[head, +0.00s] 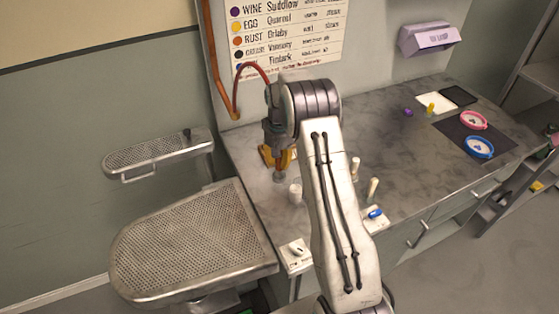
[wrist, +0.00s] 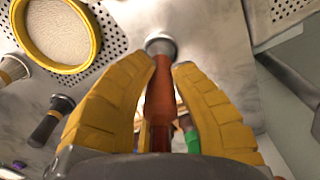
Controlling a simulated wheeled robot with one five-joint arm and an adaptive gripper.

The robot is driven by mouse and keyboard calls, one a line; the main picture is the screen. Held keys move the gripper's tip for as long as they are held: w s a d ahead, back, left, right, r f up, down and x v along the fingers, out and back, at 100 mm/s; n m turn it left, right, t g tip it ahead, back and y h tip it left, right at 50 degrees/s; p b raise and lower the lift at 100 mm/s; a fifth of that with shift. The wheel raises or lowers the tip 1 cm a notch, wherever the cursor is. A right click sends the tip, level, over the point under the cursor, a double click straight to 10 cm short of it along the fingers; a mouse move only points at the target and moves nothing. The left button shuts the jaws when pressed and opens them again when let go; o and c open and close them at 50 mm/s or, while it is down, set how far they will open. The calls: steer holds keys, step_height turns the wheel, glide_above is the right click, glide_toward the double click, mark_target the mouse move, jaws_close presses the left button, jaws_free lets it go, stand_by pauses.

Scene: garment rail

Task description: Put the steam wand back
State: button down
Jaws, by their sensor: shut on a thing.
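My gripper (head: 278,160) is in the head view above the left part of the grey worktop, with yellow fingers pointing down. In the wrist view my gripper (wrist: 160,75) has its yellow fingers on both sides of the steam wand (wrist: 160,92), which has a reddish-brown body and a round grey metal head. The wand's grey end also shows below the fingers in the head view (head: 279,177). Most of the wand is hidden by the fingers and arm in the head view. The wand's holder cannot be made out for certain.
A perforated ironing board (head: 190,245) and a smaller perforated board (head: 160,152) stand left of the worktop (head: 395,140). A red hose (head: 248,66) arcs near a copper pipe (head: 208,50). A white cylinder (head: 295,193) stands nearby. Pink (head: 474,120) and blue (head: 479,147) hoops lie right.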

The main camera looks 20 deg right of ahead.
steer(key=c, duration=0.7)
jaws_free()
steer(key=shift+r, duration=0.15)
steer(key=shift+r+p, duration=2.45)
steer(key=shift+r, duration=1.15)
